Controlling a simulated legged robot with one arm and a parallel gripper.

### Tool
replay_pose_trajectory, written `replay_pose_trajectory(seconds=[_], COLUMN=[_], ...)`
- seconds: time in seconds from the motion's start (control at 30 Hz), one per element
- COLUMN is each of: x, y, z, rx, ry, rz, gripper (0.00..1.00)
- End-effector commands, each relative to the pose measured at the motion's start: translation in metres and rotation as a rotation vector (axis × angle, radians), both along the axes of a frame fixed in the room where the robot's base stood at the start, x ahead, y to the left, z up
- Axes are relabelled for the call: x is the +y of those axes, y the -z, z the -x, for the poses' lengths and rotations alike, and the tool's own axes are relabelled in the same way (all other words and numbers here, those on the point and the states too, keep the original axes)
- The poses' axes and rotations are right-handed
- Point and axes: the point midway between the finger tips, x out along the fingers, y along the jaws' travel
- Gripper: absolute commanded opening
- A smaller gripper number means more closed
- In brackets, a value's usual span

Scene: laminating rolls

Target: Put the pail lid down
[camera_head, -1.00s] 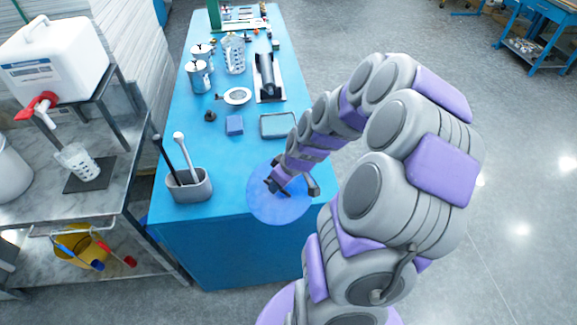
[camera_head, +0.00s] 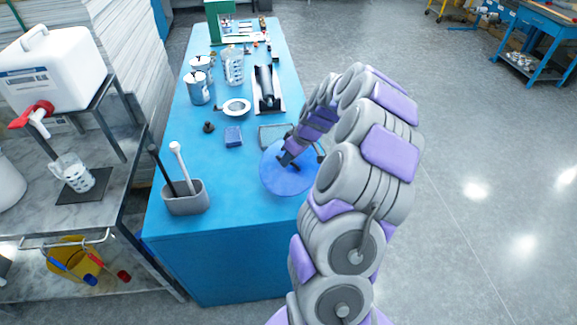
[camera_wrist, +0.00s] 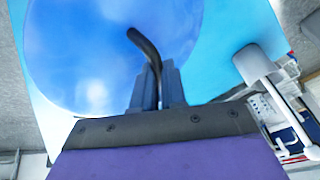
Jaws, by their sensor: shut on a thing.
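The pail lid (camera_head: 277,180) is a round, flat blue disc over the near right part of the blue table (camera_head: 225,215). It looks roughly level. My gripper (camera_head: 289,158) is above the lid. In the wrist view, my gripper's fingers (camera_wrist: 157,80) are shut on a dark curved handle (camera_wrist: 146,45) at the lid (camera_wrist: 80,50). The lid fills much of the upper left there. I cannot tell whether its underside touches the table, and my arm covers part of its right side in the head view.
A grey holder (camera_head: 186,204) with two upright tools stands left of the lid. A blue block (camera_head: 233,136) and a grey tray (camera_head: 272,138) lie behind it. Cans (camera_head: 198,88), a jug (camera_head: 233,66) and a black roller (camera_head: 265,85) stand farther back. Bare table lies in front.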

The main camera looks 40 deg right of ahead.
Motion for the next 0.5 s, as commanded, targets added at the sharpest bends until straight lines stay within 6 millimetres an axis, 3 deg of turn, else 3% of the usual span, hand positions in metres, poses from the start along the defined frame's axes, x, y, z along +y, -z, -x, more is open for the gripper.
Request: replay_pose_trajectory(seconds=[0.2, 0.4, 0.5], x=[-0.006, -0.004, -0.004], y=[0.002, 0.034, 0.037], z=[-0.005, -0.005, -0.004], rx=[0.002, 0.002, 0.001], ry=[-0.001, 0.0, 0.0], rz=[0.0, -0.001, 0.0], gripper=[0.0, 0.0, 0.0])
